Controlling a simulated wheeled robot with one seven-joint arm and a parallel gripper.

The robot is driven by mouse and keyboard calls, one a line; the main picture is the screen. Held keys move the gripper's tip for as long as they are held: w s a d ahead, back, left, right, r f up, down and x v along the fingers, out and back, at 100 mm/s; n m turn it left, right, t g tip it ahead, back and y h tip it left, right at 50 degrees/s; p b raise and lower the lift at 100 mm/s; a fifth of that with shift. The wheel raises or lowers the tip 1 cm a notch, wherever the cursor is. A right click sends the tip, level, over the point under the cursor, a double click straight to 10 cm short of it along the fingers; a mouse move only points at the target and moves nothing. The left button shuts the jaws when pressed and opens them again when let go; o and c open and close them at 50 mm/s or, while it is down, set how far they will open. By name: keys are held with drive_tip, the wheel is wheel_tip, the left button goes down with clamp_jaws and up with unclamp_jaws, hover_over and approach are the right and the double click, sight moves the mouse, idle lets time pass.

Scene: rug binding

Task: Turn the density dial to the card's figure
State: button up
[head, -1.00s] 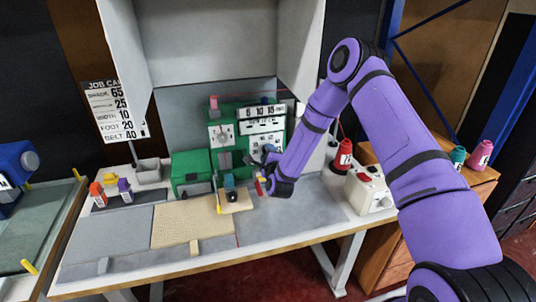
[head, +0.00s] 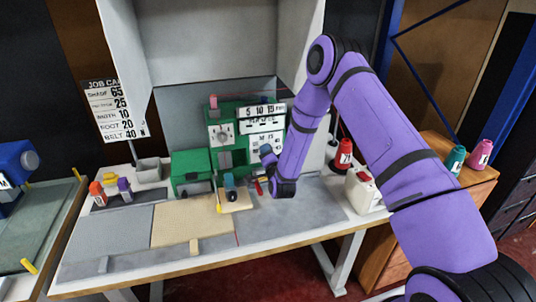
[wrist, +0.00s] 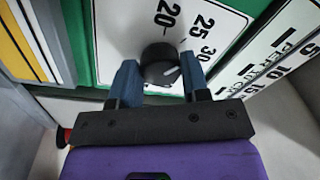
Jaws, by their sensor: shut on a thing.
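A black round dial knob (wrist: 158,64) with a white pointer mark sits on a white scale plate (wrist: 125,30) in the wrist view. The plate shows 20, 25 and 30; the mark points right, but its exact reading is unclear. My gripper (wrist: 160,78) is shut on the knob, with one blue finger on each side. In the head view my gripper (head: 266,152) is at the front of the green machine (head: 217,157). The job card (head: 113,110) hangs at the left with figures 65, 25, 10, 20 and 40; I cannot read every label.
Another white scale plate (wrist: 285,75) is beside the dial plate. A small wooden block (head: 240,204) lies below the machine. Thread cones (head: 344,154) and a white box (head: 365,190) stand at the right.

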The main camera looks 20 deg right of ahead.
drive_tip(key=shift+n, duration=0.6)
drive_tip(key=shift+f, duration=0.1)
drive_tip(key=o, duration=0.9)
drive_tip(key=s, duration=1)
drive_tip(key=shift+s+f, duration=0.3)
drive_tip(key=shift+s, duration=0.1)
